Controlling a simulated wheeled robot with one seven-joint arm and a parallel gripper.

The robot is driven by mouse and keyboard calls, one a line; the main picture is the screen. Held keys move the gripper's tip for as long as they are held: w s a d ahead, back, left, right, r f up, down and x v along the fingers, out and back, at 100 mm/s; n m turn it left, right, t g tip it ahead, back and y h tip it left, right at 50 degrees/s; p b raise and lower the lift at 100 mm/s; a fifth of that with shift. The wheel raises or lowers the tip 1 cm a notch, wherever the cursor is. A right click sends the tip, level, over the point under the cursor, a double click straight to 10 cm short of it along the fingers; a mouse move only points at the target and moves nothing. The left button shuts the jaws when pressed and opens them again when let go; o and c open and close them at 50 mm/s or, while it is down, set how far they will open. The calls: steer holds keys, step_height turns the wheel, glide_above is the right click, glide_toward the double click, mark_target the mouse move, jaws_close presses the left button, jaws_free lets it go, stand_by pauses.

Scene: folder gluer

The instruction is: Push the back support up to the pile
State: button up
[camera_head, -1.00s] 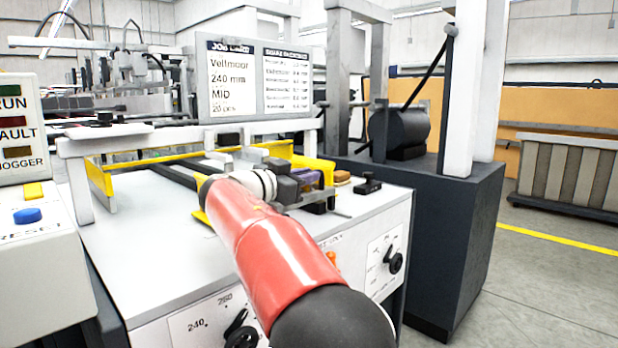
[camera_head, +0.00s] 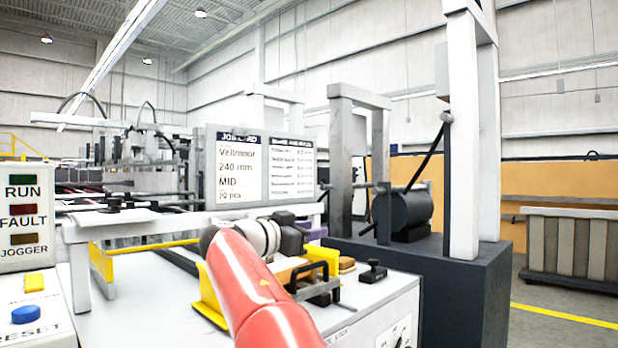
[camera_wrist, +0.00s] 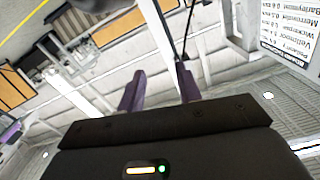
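My gripper shows in the wrist view (camera_wrist: 160,72) with its two purple fingers apart and nothing between them. In the head view its dark body and a purple finger (camera_head: 314,230) are above the far side of the machine's white table. Below and in front of it are a yellow upright plate (camera_head: 326,260), an orange-brown block or pile (camera_head: 287,270) and a black bracket (camera_head: 322,290). I cannot tell for certain which of these is the back support. My red arm hides part of them. No contact between the gripper and them can be made out.
A small brown block (camera_head: 347,264) and a black clamp-like knob (camera_head: 373,272) sit on the table's right. The job card (camera_head: 238,170) stands behind the gripper. A dark cabinet (camera_head: 470,275) with a black roller (camera_head: 405,213) stands at right. The button panel (camera_head: 25,250) is at left.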

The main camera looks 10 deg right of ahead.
step_height(320, 180, up, 12)
steer(key=p, duration=0.3)
steer(key=shift+f+p, duration=0.2)
steer(key=shift+p, duration=0.15)
